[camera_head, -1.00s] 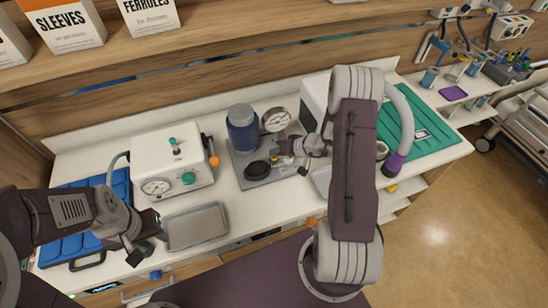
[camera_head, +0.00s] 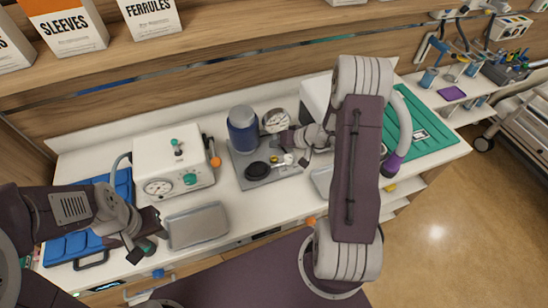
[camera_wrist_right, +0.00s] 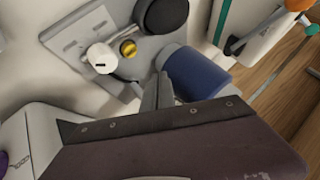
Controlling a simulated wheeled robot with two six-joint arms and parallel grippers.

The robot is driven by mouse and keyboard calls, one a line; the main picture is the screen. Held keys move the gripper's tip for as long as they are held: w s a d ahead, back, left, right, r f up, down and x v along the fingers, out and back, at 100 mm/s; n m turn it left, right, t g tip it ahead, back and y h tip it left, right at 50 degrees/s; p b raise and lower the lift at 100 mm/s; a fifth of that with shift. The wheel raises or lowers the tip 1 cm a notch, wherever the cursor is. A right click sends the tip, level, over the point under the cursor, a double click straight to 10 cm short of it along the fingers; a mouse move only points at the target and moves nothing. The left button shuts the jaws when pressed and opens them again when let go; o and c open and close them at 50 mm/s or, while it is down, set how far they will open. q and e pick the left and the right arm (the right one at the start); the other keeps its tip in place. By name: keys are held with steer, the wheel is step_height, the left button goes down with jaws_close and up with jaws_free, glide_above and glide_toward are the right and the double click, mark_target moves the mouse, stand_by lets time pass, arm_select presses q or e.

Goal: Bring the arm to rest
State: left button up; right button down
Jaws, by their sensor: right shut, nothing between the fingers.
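My right arm reaches over the counter in the head view, its forearm bent back to the left. My right gripper (camera_head: 288,142) is shut and empty, just above and right of the grey plate (camera_head: 255,184) that bears a blue-bodied jar, a black round pad and small knobs. In the right wrist view the shut fingers (camera_wrist_right: 160,90) point toward the blue jar (camera_wrist_right: 195,72), beside the white knob (camera_wrist_right: 101,58) and the brass knob (camera_wrist_right: 128,48). My left gripper (camera_head: 145,248) hangs at the counter's front left, beside the metal tray, fingers apart and empty.
A white box with a gauge (camera_head: 170,165) stands left of the plate, and a round dial (camera_head: 276,120) behind it. The metal tray (camera_head: 197,226) lies in front. A green mat (camera_head: 425,125) lies at right, blue cases (camera_head: 75,245) at left. A shelf with cartons runs above.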

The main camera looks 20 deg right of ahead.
stand_by(0.5)
steer(key=w+a+r+n+y+b, duration=0.1)
steer(key=a+r+n+b, duration=0.1)
steer(key=a+r+n, duration=0.45)
steer(key=s+a+n+g+b, duration=0.2)
steer(key=s+a+g, duration=0.2)
steer(key=s+a, duration=0.45)
steer(key=s+f+g+h, duration=0.2)
steer(key=s, duration=0.7)
steer(key=s+d+f+m+h, duration=0.1)
steer(key=s+d+m+h, duration=0.2)
steer(key=d+m, duration=0.3)
steer(key=shift+s+d+f+g+h, duration=0.2)
steer(key=shift+d+f+g+h, duration=0.15)
steer(key=shift+d, duration=0.75)
